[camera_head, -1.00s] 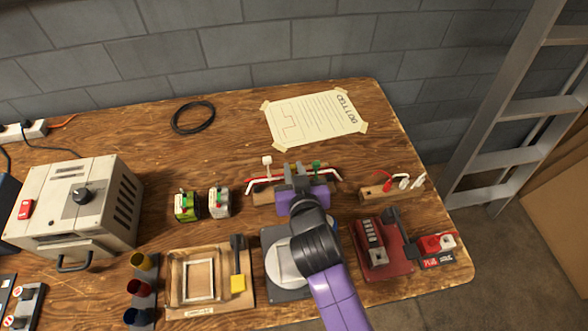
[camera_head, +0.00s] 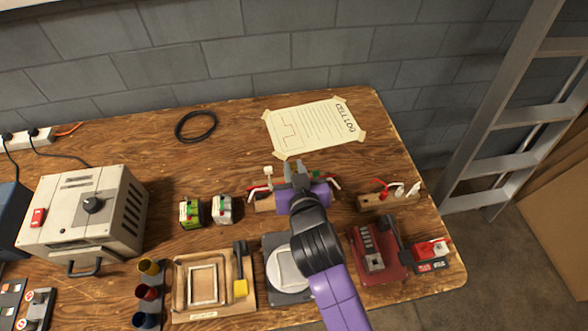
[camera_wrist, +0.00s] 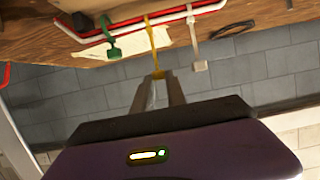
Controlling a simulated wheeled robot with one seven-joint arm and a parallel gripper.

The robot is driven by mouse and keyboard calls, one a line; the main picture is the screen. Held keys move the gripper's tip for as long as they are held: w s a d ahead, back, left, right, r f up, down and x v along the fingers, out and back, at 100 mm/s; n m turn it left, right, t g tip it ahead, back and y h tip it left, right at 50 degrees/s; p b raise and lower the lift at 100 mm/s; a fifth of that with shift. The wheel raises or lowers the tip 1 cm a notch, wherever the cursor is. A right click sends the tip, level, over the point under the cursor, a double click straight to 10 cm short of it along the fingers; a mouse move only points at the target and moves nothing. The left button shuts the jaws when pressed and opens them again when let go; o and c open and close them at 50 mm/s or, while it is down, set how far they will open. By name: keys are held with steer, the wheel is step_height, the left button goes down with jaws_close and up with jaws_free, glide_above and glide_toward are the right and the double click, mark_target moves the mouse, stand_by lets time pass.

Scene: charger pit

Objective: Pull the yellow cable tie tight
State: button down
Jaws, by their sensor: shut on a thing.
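The yellow cable tie (camera_wrist: 151,38) shows in the wrist view, looped at the red and white wires (camera_wrist: 125,26), with its tail running down to my gripper (camera_wrist: 157,76). My gripper is shut on the end of that tail. A green tie (camera_wrist: 113,50) hangs from the wires on one side and a white tie (camera_wrist: 198,62) on the other. In the head view my gripper (camera_head: 296,175) is over the wooden block with the wires (camera_head: 262,204) and hides the yellow tie. The white tie (camera_head: 268,171) and green tie (camera_head: 316,175) stand on either side of it.
Two small boxes, green (camera_head: 191,213) and grey (camera_head: 223,209), stand left of the wire block. A smaller block with wires (camera_head: 390,200) and a red device (camera_head: 378,255) are to the right. A taped paper (camera_head: 313,128) lies behind. The table's back middle is mostly clear.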

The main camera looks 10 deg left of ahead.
steer(key=c, duration=1.3)
jaws_free()
steer(key=shift+s, duration=0.1)
steer(key=v, duration=0.7)
steer(key=shift+s+d+r, duration=0.1)
steer(key=shift+s, duration=0.2)
